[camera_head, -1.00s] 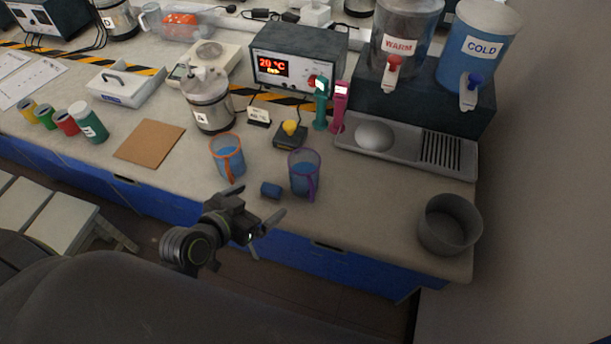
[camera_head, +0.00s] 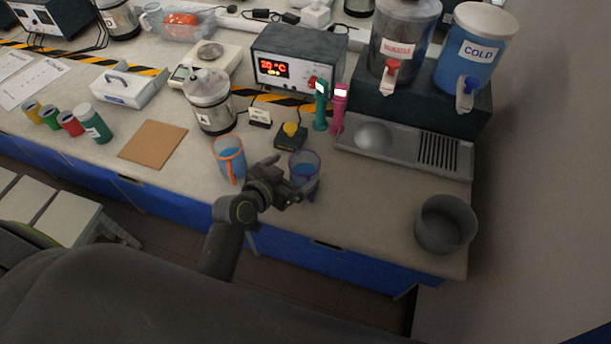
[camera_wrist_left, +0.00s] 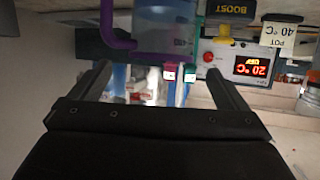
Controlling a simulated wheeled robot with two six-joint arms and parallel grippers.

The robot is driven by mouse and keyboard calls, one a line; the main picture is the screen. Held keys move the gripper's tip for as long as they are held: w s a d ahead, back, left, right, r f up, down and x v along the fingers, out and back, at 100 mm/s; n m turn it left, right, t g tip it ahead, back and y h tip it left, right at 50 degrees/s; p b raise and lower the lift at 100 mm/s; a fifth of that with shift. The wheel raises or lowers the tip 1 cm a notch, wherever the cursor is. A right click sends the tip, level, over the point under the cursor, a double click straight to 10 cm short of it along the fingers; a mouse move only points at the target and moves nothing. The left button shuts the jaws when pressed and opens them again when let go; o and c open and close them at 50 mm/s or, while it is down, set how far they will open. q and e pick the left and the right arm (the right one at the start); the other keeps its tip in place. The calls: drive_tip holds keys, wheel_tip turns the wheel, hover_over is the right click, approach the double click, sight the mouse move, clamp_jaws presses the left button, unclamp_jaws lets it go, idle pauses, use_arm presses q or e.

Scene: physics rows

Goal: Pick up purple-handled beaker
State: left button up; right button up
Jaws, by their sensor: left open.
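The purple-handled beaker (camera_head: 305,166) stands upright on the bench, clear with a purple rim and blue contents. My left gripper (camera_head: 294,178) is open at its near left side and covers part of its lower body and handle in the head view. In the left wrist view, which looks upside down, the beaker (camera_wrist_left: 165,30) with its purple handle shows at the top, beyond the open fingers (camera_wrist_left: 158,72). Nothing is between the fingers; I cannot tell whether a finger touches the beaker. My right gripper is not in view.
An orange-handled beaker (camera_head: 228,158) stands close left of my gripper. Behind are a yellow-topped black box (camera_head: 290,138), teal and pink upright devices (camera_head: 339,108) and a drip tray (camera_head: 400,150). A grey pot (camera_head: 445,224) stands right. Bench between beaker and pot is clear.

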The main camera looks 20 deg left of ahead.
sight(312, 156)
use_arm(q)
drive_tip(key=shift+w+d+f, duration=0.1)
drive_tip(key=shift+w+f, duration=0.05)
drive_tip(key=shift+w, duration=0.2)
drive_tip(key=shift+p+x, duration=0.9)
drive_tip(key=shift+x, duration=1.7)
drive_tip(key=c, duration=1.6)
